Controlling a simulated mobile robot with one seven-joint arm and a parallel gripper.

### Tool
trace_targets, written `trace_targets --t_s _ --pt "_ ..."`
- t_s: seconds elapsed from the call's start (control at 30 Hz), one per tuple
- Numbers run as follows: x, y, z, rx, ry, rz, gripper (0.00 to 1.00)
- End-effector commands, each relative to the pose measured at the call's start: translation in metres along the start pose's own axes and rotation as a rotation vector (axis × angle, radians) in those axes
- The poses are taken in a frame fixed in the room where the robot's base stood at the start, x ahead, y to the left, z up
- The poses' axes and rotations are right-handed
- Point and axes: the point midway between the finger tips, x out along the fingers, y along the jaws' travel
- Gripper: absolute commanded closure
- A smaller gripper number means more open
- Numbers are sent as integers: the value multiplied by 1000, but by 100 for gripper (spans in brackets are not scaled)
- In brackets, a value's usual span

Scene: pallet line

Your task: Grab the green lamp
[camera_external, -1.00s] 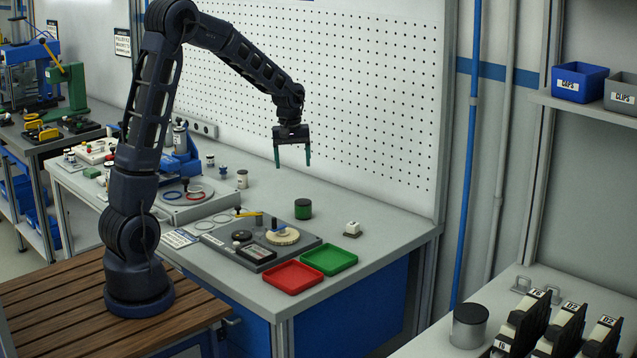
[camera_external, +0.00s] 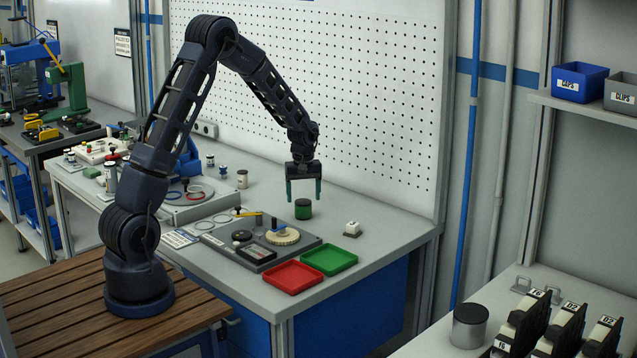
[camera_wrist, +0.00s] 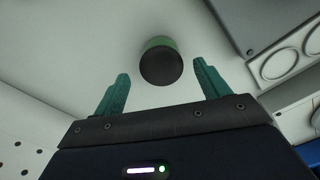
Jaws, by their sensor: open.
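The green lamp is a short green cylinder with a dark top (camera_external: 303,210), upright on the grey bench near the pegboard. In the wrist view the lamp (camera_wrist: 161,63) shows its dark top and a green side, beyond the fingertips and between their lines. My gripper (camera_external: 304,201) points down with its teal fingers apart, above the lamp. In the wrist view my gripper (camera_wrist: 160,80) is open and empty, and the fingers do not touch the lamp.
A green tray (camera_external: 330,260) and a red tray (camera_external: 293,277) lie at the bench's front. A small white-topped switch (camera_external: 352,228) stands right of the lamp. A grey fixture plate (camera_external: 262,254) with parts lies to the left. The pegboard (camera_external: 385,110) rises behind.

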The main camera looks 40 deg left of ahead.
Motion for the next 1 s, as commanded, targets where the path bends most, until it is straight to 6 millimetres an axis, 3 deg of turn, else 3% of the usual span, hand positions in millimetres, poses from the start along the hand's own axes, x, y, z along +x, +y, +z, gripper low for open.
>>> trace_targets --t_s 0.17,0.5,0.73,1.0 --pt "10 -1 1 0 -1 -1 25" --pt "51 -2 1 0 0 0 25" --pt "53 -2 1 0 1 1 25" --pt "53 -2 1 1 1 1 75"
